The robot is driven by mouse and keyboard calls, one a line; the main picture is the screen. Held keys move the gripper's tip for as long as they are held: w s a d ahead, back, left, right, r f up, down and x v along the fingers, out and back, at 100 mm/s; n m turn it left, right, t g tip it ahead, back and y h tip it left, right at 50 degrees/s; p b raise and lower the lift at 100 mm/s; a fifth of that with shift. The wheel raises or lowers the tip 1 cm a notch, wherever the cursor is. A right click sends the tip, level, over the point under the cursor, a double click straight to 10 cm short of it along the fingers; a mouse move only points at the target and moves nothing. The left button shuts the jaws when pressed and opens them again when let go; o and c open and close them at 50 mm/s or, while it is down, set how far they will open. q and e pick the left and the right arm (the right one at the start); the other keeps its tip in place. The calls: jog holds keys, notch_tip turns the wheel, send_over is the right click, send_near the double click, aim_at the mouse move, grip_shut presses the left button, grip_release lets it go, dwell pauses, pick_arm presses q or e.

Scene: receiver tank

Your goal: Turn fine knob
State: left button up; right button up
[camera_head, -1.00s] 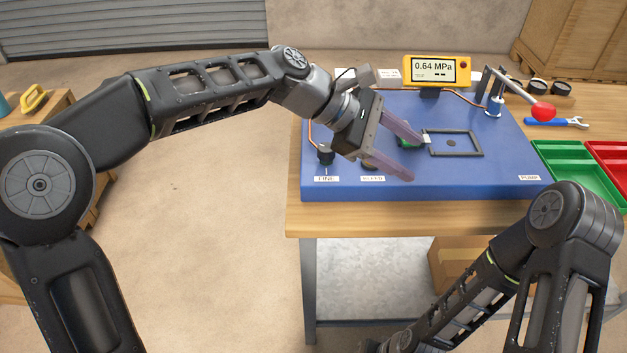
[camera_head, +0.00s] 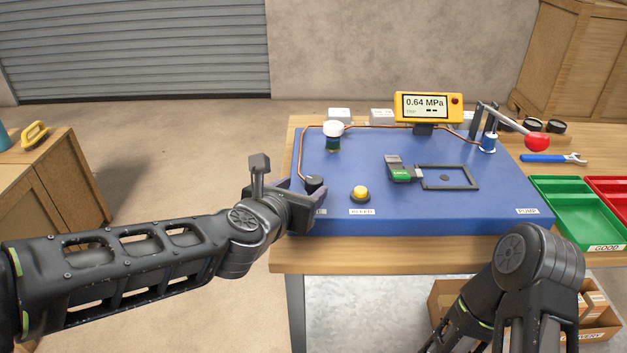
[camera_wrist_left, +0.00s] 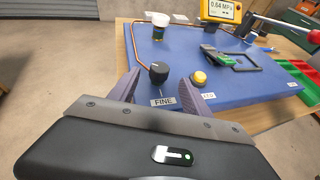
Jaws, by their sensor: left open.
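The fine knob (camera_head: 314,183) is a black round knob at the front left of the blue board (camera_head: 400,210). In the left wrist view the knob (camera_wrist_left: 158,73) stands behind a label reading FINE (camera_wrist_left: 163,101). My left gripper (camera_head: 300,192) is open at the knob, with one finger on each side of it in the left wrist view (camera_wrist_left: 163,90). I cannot tell whether the fingers touch it. The gauge (camera_head: 428,106) is yellow and reads 0.64 MPa. My right arm is at the lower right; its gripper is out of view.
A yellow bleed button (camera_head: 360,193) sits right of the knob. A white-topped cylinder (camera_head: 333,136) and copper pipe (camera_head: 300,150) stand behind. A green-marked part (camera_head: 401,175) lies beside a black frame (camera_head: 449,178). A red-ended pump lever (camera_head: 536,142) and green tray (camera_head: 575,213) are at right.

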aim_at(313, 181)
pick_arm(q)
jog(key=b+x, duration=0.1)
jog(key=x, duration=0.6)
jog(key=shift+w+d+f, duration=0.15)
jog(key=shift+w, duration=0.15)
grip_shut()
dwell(0.4)
